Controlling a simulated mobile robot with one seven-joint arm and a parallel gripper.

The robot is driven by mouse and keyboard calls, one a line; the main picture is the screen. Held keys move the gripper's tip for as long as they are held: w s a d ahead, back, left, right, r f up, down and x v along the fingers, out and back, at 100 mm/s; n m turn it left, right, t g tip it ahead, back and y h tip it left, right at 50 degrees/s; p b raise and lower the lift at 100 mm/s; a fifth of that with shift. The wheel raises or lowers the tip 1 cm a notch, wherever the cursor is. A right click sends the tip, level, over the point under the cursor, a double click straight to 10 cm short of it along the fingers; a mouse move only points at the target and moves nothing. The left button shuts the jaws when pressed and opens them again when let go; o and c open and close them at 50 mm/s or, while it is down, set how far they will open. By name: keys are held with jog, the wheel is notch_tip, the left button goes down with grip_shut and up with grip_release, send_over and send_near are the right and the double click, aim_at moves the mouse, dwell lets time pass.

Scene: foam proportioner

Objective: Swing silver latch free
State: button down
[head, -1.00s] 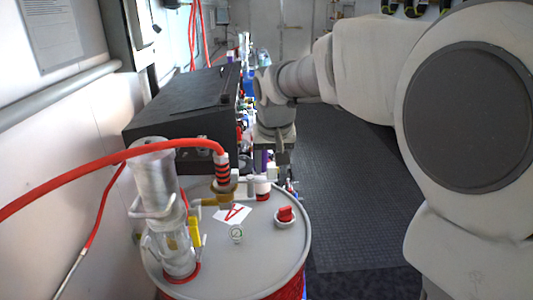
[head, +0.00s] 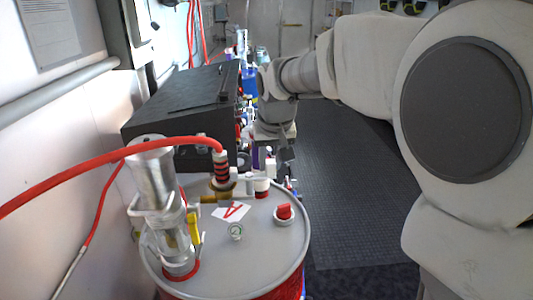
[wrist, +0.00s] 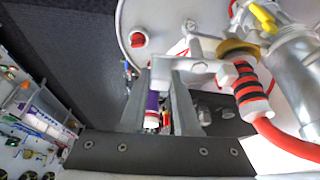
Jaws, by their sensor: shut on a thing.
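The silver latch (wrist: 203,67) is a short grey bar beside the brass fitting (wrist: 238,47) at the drum's edge in the wrist view. In the head view the silver latch (head: 252,180) sits just right of the brass fitting (head: 222,188). My gripper (wrist: 166,66) has its two fingertips at the latch's outer end and is shut on it; the exact contact is partly hidden by the fingers. In the head view my gripper (head: 272,160) is just beyond the drum's far rim, partly hidden.
A red hose (head: 95,165) runs left from the fitting. A black box (head: 185,105) stands behind. Dark floor (head: 345,200) is open at right.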

jog(key=shift+w+a+n+g+y+p, duration=0.15)
jog(key=shift+w+a+n+g+y, duration=0.45)
jog(key=shift+n, duration=1.5)
jog(key=shift+w+a+n+g+y+p, duration=0.1)
jog(key=shift+w+a+n+g+y, duration=0.5)
jog(key=shift+n, duration=1.5)
jog(key=shift+w+a+n+g+y+p, duration=0.3)
jog(key=shift+w+n+y, duration=0.5)
jog(key=shift+n, duration=1.3)
jog(key=shift+w, duration=0.1)
jog(key=c, duration=0.6)
grip_release()
jog(key=shift+a, duration=0.1)
jog(key=shift+c, duration=0.2)
jog(key=shift+r, duration=0.15)
jog(key=v, duration=1.7)
